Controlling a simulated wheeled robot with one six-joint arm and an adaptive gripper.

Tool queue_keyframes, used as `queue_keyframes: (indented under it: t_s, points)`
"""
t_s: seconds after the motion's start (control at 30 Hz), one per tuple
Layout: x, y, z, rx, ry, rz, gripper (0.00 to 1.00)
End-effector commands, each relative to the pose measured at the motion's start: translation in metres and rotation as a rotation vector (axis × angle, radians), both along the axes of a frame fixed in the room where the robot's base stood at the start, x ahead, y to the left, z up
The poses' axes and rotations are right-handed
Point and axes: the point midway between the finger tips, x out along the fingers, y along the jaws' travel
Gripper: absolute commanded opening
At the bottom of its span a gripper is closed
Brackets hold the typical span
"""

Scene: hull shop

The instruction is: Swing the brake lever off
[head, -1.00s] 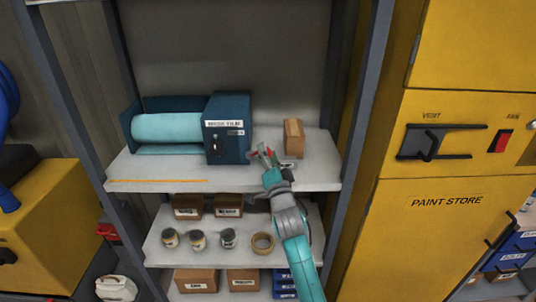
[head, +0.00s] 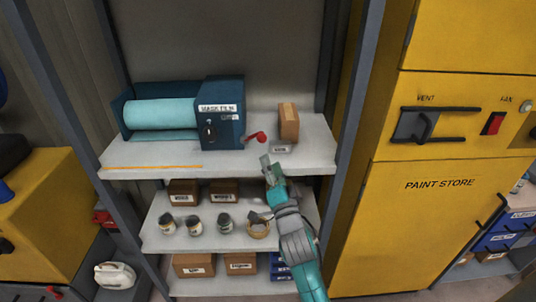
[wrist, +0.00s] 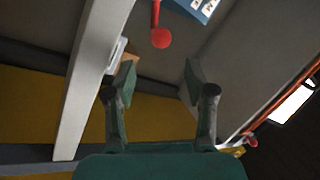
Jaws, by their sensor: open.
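The blue mask film dispenser (head: 222,125) stands on the top shelf with a roll of teal film (head: 160,114) at its left. A red lever with a round knob (head: 260,136) sticks out from its right side. In the wrist view the red lever (wrist: 160,38) hangs at the top middle, beyond the fingertips. My gripper (head: 267,164) is at the front edge of the top shelf, just below the lever and apart from it. In the wrist view my gripper (wrist: 157,80) has its two fingers spread with nothing between them.
A cardboard box (head: 288,122) stands right of the lever, with a small label plate (head: 281,149) before it. A grey rack post (head: 354,130) and the yellow paint store cabinet (head: 430,220) are to the right. The lower shelf holds tins and a tape roll (head: 259,228).

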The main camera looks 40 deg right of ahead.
Motion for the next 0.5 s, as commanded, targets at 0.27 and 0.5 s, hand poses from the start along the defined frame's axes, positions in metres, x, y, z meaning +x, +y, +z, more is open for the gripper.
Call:
queue_keyframes:
  t_s: [0.27,0.5]
  points:
    - [-0.015,0.007,-0.006,0.000,0.000,0.000,0.55]
    - [-0.016,0.007,-0.006,0.000,0.000,0.000,0.55]
